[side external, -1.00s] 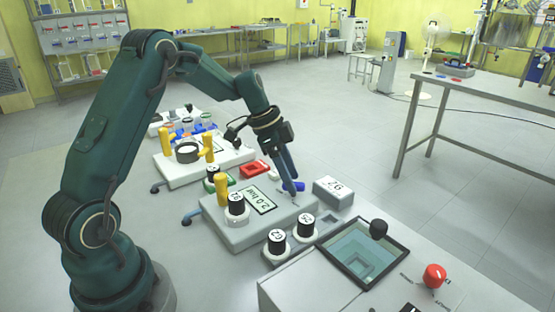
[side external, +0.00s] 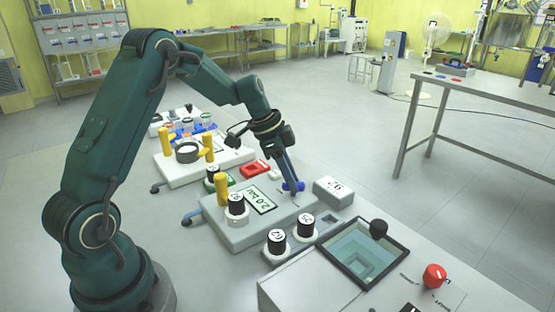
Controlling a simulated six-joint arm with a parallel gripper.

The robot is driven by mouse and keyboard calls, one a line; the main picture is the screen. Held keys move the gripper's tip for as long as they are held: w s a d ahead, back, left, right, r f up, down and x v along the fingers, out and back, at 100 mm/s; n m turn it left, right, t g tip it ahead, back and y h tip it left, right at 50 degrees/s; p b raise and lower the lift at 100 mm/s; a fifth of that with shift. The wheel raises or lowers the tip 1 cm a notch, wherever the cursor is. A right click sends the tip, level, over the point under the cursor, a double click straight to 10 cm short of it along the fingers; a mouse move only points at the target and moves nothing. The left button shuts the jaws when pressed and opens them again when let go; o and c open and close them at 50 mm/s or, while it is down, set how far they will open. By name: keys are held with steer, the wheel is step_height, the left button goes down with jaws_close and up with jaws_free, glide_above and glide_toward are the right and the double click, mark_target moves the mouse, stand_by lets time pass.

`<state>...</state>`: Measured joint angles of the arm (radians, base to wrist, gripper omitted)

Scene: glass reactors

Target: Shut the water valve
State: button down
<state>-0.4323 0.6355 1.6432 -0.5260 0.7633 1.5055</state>
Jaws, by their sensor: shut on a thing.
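A small blue handle (side external: 301,185), which I take to be the water valve, sits at the back right edge of the light grey unit (side external: 237,238) marked 2.0 bar. My gripper (side external: 295,193) reaches down onto the blue handle, its fingers together on it. The fingers cover the middle of the handle, and blue shows on both sides of them. The exact contact and the valve's stem are hidden.
A red handle (side external: 256,167) and a green part (side external: 221,183) lie farther left.

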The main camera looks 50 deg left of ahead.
steer(key=n+t+y, duration=0.1)
steer(key=n, duration=0.3)
steer(key=shift+d+r, duration=0.1)
steer(key=shift+d, duration=0.05)
steer(key=n+y, duration=0.2)
steer(key=n, duration=0.2)
steer(key=shift+d, duration=0.1)
steer(key=n+y, duration=0.1)
steer(key=n, duration=0.3)
steer(key=shift+d+n+y, duration=0.1)
steer(key=shift+n+y, duration=0.2)
steer(key=shift+y, duration=0.1)
steer(key=shift+n+g+y, duration=0.6)
steer(key=shift+n+y, duration=0.1)
steer(key=shift+n, duration=1.5)
steer(key=c, duration=0.7)
jaws_free()
